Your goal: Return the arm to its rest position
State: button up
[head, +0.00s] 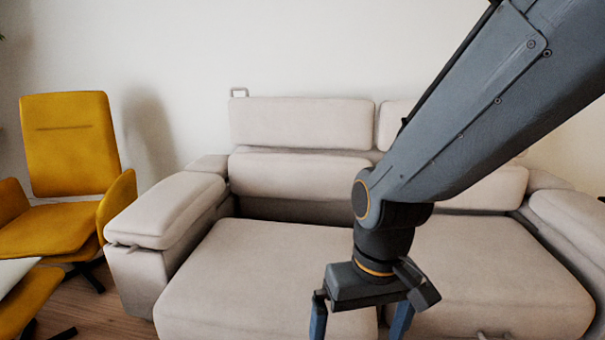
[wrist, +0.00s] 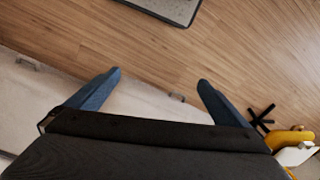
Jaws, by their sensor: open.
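My arm reaches in from the upper right of the head view and bends down at its wrist in front of the sofa. My gripper (head: 360,325) points downward at the bottom of the head view, with its two blue fingers apart and its tips cut off by the frame edge. In the wrist view my gripper (wrist: 160,80) shows both fingers spread wide, with nothing between them but the pale sofa edge and wood floor beyond.
A beige sofa (head: 260,275) fills the middle, behind and below my gripper. A yellow armchair (head: 70,150) stands at the left, near a white tabletop (head: 12,272).

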jog(key=s+d+r+m+p, duration=0.2)
jog(key=d+r+p, duration=0.8)
jog(key=r+p, duration=0.2)
jog(key=shift+s+d+m+h+p, duration=0.15)
jog(key=shift+m+h+p, duration=0.2)
jog(key=shift+p, duration=0.8)
